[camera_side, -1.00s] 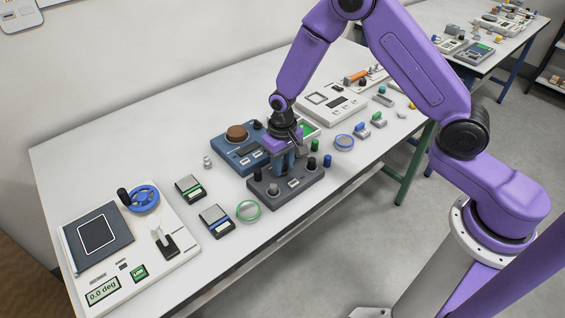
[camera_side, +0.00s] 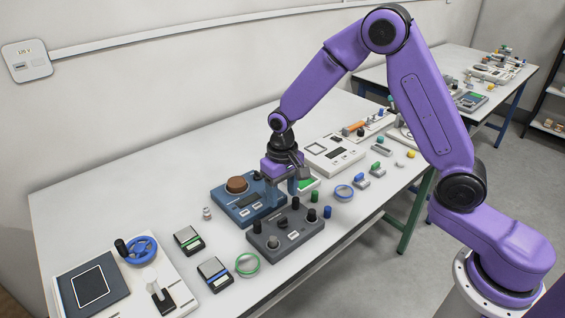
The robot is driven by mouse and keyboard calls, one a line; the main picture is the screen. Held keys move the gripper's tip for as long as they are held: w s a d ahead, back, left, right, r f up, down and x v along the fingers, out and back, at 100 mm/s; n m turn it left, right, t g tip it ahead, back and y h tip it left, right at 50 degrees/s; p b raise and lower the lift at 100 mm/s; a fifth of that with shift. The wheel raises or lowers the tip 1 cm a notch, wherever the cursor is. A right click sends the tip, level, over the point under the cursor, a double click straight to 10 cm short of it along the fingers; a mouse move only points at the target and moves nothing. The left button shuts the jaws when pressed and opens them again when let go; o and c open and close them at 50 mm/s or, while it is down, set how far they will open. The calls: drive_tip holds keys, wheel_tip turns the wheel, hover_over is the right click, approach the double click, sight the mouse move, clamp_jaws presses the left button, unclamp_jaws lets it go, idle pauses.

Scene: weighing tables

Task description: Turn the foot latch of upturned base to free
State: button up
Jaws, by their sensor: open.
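The upturned base (camera_side: 302,236) is a dark grey block lying on the white table, with round feet at its corners. A small dark latch (camera_side: 282,222) stands near its middle, and a light label is on its near side. The latch's setting is too small to read. My gripper (camera_side: 298,187) points down above and behind the base, over the edge of the blue scale. Its blue-grey fingers are apart with nothing seen between them, and they appear clear of the base.
A blue scale (camera_side: 229,206) with a brown weight (camera_side: 237,184) stands right behind the base. A green ring (camera_side: 247,264) and two small scales lie left. The table's front edge is close.

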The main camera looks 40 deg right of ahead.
wheel_tip(320, 180, up, 9)
idle(0.3)
drive_tip(key=shift+s, duration=0.1)
drive_tip(key=s+d+r+n, duration=0.1)
drive_tip(key=s+n, duration=0.3)
drive_tip(key=s, duration=0.6)
drive_tip(key=s+d+r+n, duration=0.1)
drive_tip(key=s+d+n, duration=0.2)
drive_tip(key=s, duration=0.7)
drive_tip(key=s+d+r+n, duration=0.1)
drive_tip(key=s+n, duration=0.4)
drive_tip(key=s, duration=0.5)
drive_tip(key=shift+s+d+n, duration=0.15)
drive_tip(key=shift+d+n, duration=0.25)
drive_tip(key=shift+d, duration=0.4)
